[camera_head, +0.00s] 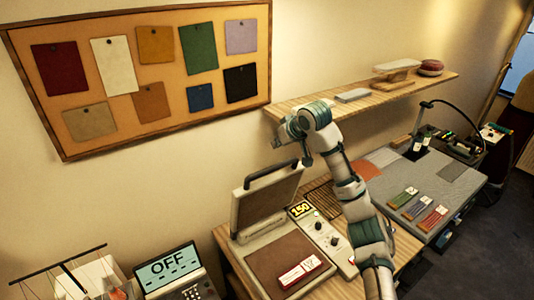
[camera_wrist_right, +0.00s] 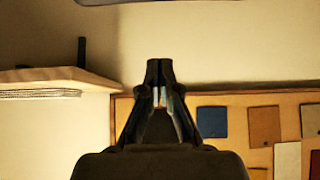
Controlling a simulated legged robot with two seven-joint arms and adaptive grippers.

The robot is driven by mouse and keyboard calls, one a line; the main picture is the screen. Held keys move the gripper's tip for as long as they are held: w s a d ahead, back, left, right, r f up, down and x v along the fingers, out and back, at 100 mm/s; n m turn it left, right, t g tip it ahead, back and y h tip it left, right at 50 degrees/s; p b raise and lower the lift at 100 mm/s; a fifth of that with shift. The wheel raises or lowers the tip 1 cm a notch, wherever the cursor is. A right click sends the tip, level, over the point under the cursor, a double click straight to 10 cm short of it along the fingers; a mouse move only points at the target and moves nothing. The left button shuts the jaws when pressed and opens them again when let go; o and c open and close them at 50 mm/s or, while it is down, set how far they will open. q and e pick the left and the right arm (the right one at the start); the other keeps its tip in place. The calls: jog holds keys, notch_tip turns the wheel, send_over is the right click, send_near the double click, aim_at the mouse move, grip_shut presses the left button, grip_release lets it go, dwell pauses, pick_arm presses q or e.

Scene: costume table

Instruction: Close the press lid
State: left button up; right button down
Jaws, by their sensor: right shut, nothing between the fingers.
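The press stands on the wooden table. Its lid (camera_head: 264,205) is raised and leans back, with a black handle (camera_head: 271,174) along its top edge. The press base (camera_head: 262,258) has a brown pad, and a red and white label (camera_head: 299,272) lies on it. My right gripper (camera_head: 280,141) is above the lid handle in the head view, apart from it. It is shut and empty; its closed fingers (camera_wrist_right: 160,95) show in the wrist view against the wall, where the press does not appear. My left gripper is not in view.
A wooden shelf (camera_head: 362,100) is behind my right arm. A swatch board (camera_head: 146,75) hangs on the wall. A control panel (camera_head: 324,236) reading 150 is right of the base. A device reading OFF (camera_head: 167,266) stands at left. A grey mat (camera_head: 452,184) lies at right.

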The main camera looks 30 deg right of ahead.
jog(key=shift+f, duration=0.1)
jog(key=shift+f+p, duration=0.2)
jog(key=shift+p, duration=0.1)
jog(key=p, duration=0.2)
send_over(272, 176)
jog(key=w, duration=0.3)
notch_tip(272, 176, down, 5)
jog(key=s+f, duration=0.2)
jog(key=s, duration=0.1)
jog(key=shift+p, duration=0.4)
jog(key=shift+s+f, duration=0.1)
jog(key=shift+s, duration=0.35)
jog(key=shift+w+d+f, duration=0.1)
jog(key=shift+w+f, duration=0.1)
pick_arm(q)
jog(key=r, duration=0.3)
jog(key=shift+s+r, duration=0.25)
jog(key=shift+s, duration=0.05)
